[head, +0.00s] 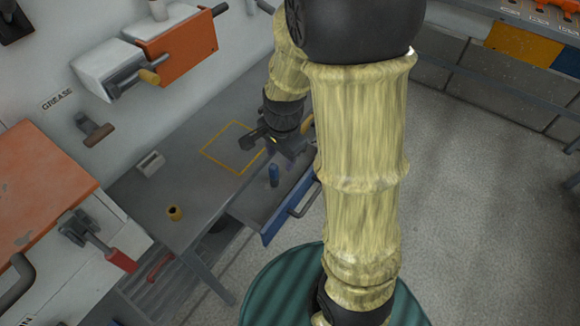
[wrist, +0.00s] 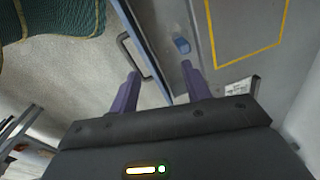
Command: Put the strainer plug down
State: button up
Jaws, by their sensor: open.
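A small blue cylindrical piece (head: 274,176), which may be the strainer plug, stands in the open blue-fronted drawer (head: 290,199). It also shows in the wrist view (wrist: 182,45), beyond my fingertips and apart from them. My gripper (head: 284,160) is above the drawer area, next to the yellow outline on the bench. In the wrist view my gripper (wrist: 160,82) has its two purple fingers spread with nothing between them. My forearm hides part of the drawer's right side in the head view.
A yellow square outline (head: 232,148) marks a bare patch of the grey bench (head: 200,190). A small brass cylinder (head: 175,213) and a grey box (head: 151,163) stand on the bench. A vice-like tool with a red handle (head: 121,260) is at the left. The floor at right is clear.

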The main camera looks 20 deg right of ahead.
jog(key=s+r+n+t, duration=0.1)
jog(key=s+n, duration=0.5)
jog(key=n, duration=0.6)
jog(key=shift+s+r+n, duration=0.3)
jog(key=shift+r+n, duration=0.1)
jog(key=shift+r, duration=0.5)
